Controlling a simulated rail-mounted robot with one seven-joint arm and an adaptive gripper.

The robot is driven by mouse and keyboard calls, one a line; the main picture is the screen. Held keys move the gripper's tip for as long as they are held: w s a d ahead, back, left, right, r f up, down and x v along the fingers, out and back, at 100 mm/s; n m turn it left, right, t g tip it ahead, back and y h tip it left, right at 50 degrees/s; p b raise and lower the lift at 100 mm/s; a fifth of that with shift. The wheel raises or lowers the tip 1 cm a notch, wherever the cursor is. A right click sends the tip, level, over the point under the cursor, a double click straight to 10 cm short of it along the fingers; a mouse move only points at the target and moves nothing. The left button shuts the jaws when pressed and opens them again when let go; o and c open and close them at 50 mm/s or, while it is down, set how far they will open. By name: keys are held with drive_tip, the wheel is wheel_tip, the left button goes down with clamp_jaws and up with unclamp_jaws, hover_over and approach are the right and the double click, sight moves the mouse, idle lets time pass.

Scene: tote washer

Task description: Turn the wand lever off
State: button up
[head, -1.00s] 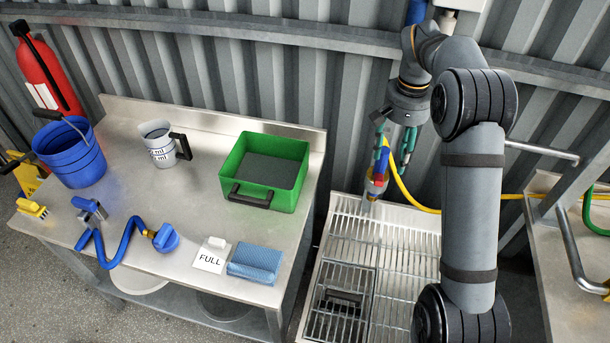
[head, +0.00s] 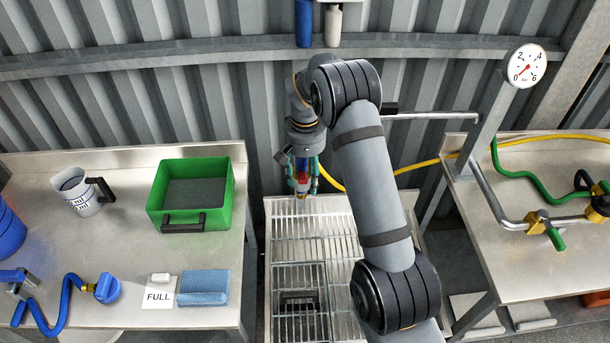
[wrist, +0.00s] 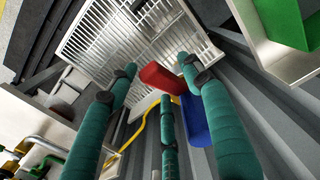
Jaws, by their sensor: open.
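The spray wand (head: 303,184), with red, blue and yellow parts, stands upright at the back of the grated sink, against the corrugated wall. My gripper (head: 304,188) is around its upper part, with teal fingers apart. In the wrist view, a red piece (wrist: 162,77), which looks like the wand lever, lies between the open fingers of my gripper (wrist: 160,82). A blue part (wrist: 196,122) is beside it, near the right finger. I cannot tell whether any finger touches the lever. The fingers hide much of the wand in the head view.
A yellow hose (head: 418,164) runs along the wall to the right. A gauge (head: 527,66) and post stand right, beside pipes and valves.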

drive_tip(key=c, duration=0.3)
clamp_jaws()
idle(0.5)
